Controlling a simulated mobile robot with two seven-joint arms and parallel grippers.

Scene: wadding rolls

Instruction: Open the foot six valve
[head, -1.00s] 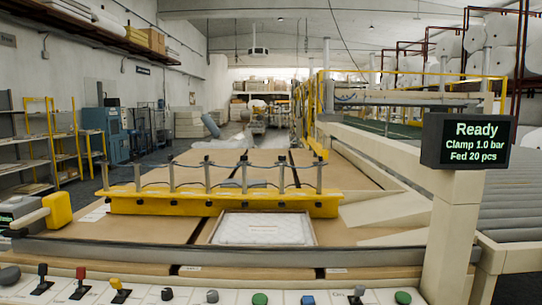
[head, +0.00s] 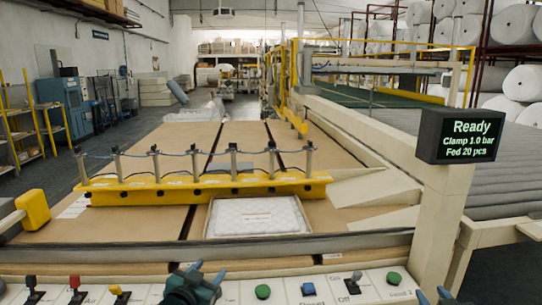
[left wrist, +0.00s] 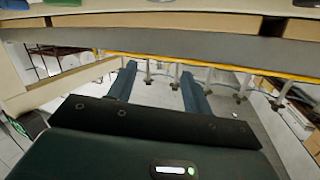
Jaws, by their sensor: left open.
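A yellow clamp bar (head: 205,188) lies across the brown table, with several grey upright feet (head: 233,160) on it joined by thin hoses. No label shows which is foot six, and I cannot make out its valve. My left gripper (head: 204,270) is open and empty over the white control panel (head: 240,292), well short of the bar. Its two fingers (left wrist: 160,85) are apart in the left wrist view, with the feet and hoses beyond them. My right gripper (head: 432,294) shows only its parted fingertips at the lower edge, beside the panel's right end.
A display (head: 458,136) on a post reads Ready, clamp 1.0 bar. A white quilted piece (head: 256,215) lies before the bar.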

